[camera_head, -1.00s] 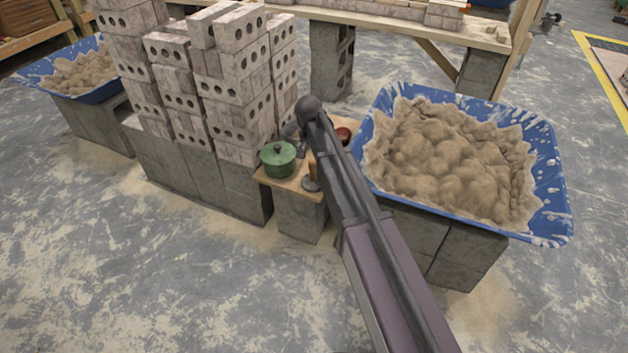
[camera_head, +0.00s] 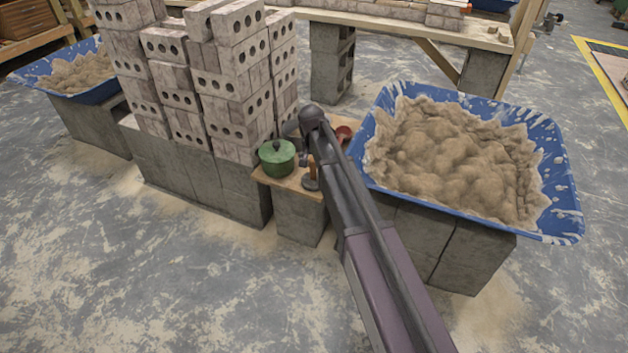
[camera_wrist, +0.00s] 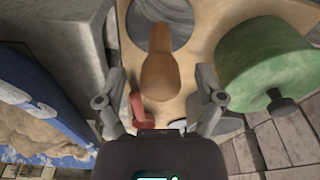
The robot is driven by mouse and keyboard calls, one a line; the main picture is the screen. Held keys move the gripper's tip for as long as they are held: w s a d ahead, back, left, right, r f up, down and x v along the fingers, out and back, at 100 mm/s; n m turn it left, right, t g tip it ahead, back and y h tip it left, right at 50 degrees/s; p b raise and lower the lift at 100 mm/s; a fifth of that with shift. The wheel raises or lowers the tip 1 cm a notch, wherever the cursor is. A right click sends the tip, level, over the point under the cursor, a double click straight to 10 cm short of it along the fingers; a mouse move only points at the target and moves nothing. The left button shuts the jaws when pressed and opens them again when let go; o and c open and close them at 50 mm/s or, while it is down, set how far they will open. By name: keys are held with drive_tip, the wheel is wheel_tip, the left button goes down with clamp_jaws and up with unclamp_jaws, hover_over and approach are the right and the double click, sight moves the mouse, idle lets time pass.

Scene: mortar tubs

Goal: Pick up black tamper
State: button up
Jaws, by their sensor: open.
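The tamper (camera_head: 311,184) stands on a small wooden board, with a brown handle and a dark round base. In the wrist view the tamper's handle (camera_wrist: 160,70) points up toward the camera, and its grey disc lies behind at the top. My gripper (camera_wrist: 160,82) is open, with one finger on each side of the handle and gaps to both; nothing is held. In the head view my arm hides most of the gripper.
A green lidded pot (camera_head: 277,160) stands left of the tamper, close to one finger in the wrist view (camera_wrist: 262,62). A red item (camera_wrist: 137,108) is near the other finger. A blue mortar tub (camera_head: 560,190) stands right, stacked bricks (camera_head: 235,85) left.

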idle(0.4)
clamp_jaws()
drive_tip(key=shift+r, duration=0.2)
wheel_tip(320, 180, up, 3)
drive_tip(key=p, duration=0.3)
drive_tip(key=s+d+r+p, duration=0.1)
drive_tip(key=s+d, duration=0.2)
drive_tip(key=s, duration=0.4)
drive_tip(key=s+d+p, duration=0.1)
drive_tip(key=s+d, duration=0.3)
drive_tip(key=s, duration=0.3)
drive_tip(key=shift+s+r, duration=0.2)
drive_tip(key=shift+r, duration=0.15)
drive_tip(key=c, duration=0.7)
unclamp_jaws()
drive_tip(key=c, duration=0.4)
